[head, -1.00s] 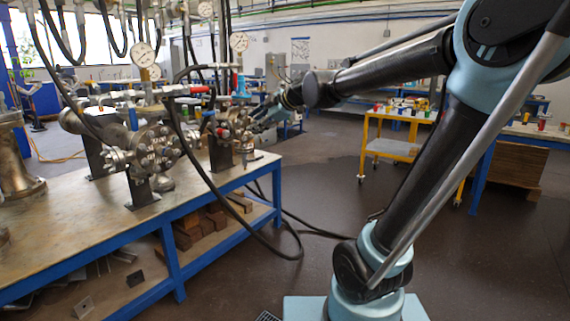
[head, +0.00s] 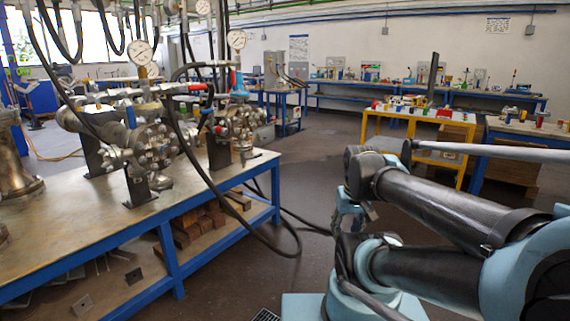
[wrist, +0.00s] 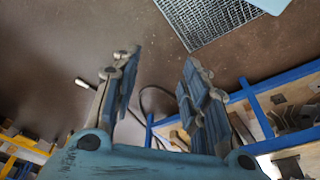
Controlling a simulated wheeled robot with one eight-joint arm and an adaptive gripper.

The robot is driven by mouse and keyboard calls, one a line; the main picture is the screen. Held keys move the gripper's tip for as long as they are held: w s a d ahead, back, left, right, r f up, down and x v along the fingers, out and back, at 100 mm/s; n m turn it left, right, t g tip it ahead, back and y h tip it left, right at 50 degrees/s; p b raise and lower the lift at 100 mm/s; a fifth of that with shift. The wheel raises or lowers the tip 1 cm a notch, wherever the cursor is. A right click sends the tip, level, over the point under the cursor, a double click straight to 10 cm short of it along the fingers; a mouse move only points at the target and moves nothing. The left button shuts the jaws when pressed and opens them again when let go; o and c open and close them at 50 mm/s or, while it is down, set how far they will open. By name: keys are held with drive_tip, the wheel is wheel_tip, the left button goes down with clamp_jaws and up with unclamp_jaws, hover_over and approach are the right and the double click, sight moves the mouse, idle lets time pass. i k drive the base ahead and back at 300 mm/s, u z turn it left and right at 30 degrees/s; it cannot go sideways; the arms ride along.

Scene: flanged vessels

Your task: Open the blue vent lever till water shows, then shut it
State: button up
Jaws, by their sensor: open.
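The flanged vessels stand on the left bench in the head view, with a nearer vessel (head: 150,145) and a farther one (head: 240,122). Small blue parts show among the fittings: a blue upright piece (head: 131,117) on the nearer vessel and a blue piece (head: 239,86) by the farther one. I cannot tell which of these is the vent lever, nor its position. No water can be made out. My gripper (wrist: 158,78) is open and empty in the wrist view, with its fingers apart over the floor. It is away from the vessels, and my arm is folded at the right.
The blue-framed bench (head: 195,191) holds the vessels, with wooden blocks on its lower shelf. A black hose (head: 240,236) loops down beside it. A yellow cart (head: 405,133) stands farther back. A floor grate (wrist: 208,18) lies below the wrist camera.

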sight(131, 119)
drive_tip(key=u, duration=1.6)
